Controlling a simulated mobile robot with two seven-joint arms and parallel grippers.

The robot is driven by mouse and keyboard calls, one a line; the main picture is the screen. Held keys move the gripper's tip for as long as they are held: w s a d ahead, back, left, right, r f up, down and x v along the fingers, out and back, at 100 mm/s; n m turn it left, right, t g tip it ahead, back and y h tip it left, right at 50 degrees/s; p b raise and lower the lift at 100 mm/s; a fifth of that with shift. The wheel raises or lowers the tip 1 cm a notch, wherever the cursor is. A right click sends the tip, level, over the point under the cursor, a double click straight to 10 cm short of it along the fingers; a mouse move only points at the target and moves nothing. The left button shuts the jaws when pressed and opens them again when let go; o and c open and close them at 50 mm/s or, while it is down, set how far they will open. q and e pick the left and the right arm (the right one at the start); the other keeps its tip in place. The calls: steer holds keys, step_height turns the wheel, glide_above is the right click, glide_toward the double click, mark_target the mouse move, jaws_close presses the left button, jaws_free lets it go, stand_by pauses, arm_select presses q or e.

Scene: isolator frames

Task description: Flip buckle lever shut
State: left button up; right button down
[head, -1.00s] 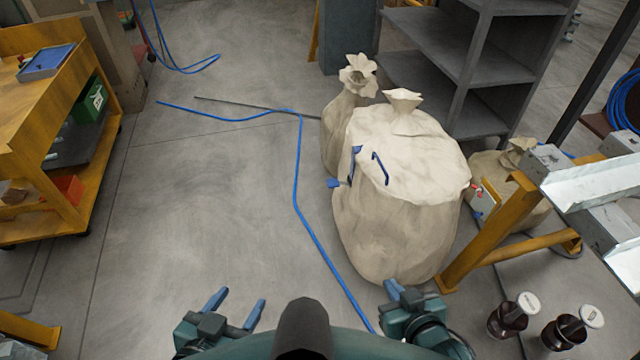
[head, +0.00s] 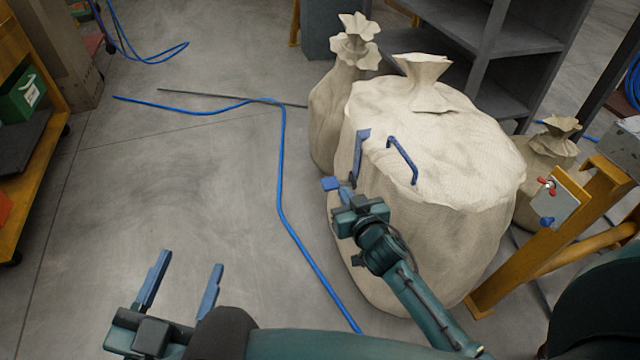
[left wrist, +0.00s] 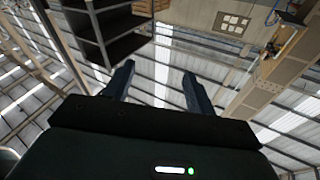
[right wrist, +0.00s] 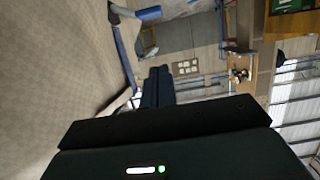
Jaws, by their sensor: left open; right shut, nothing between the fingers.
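A large beige sack (head: 440,230) stands upright, with blue buckle parts on its near-left side. I cannot tell for sure which one is the lever. In the right wrist view, blue buckle parts (right wrist: 122,50) lie along the sack's surface. My left gripper (head: 190,265) is open and empty, low over the floor, away from the sack.
A smaller tied sack (head: 335,110) stands behind, another (head: 548,155) to the right. A yellow frame (head: 590,205) with a red-knobbed plate (head: 556,200) stands close on the right. Grey shelving (head: 480,60) is behind.

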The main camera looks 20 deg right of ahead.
steer(key=shift+w, duration=0.2)
steer(key=b, duration=0.4)
glide_above(331, 185)
steer(key=s, duration=0.1)
step_height(331, 185, down, 3)
steer(key=f, duration=0.1)
steer(key=f+b, duration=0.2)
steer(key=shift+s+a+f, duration=0.1)
steer(key=shift+s+a, duration=0.15)
steer(key=shift+s, duration=0.05)
arm_select(q)
steer(key=shift+w+d+r+t+h+b, duration=0.15)
steer(key=shift+w+d+r+t+h, duration=0.1)
steer(key=shift+r+t+h, duration=0.2)
steer(key=shift+w+d+r+t+h+b, duration=0.1)
steer(key=shift+w+r+t+h+b, duration=0.1)
steer(key=shift+r+t+h, duration=0.3)
arm_select(e)
steer(key=shift+f, duration=0.15)
arm_select(q)
steer(key=shift+a+f, duration=0.1)
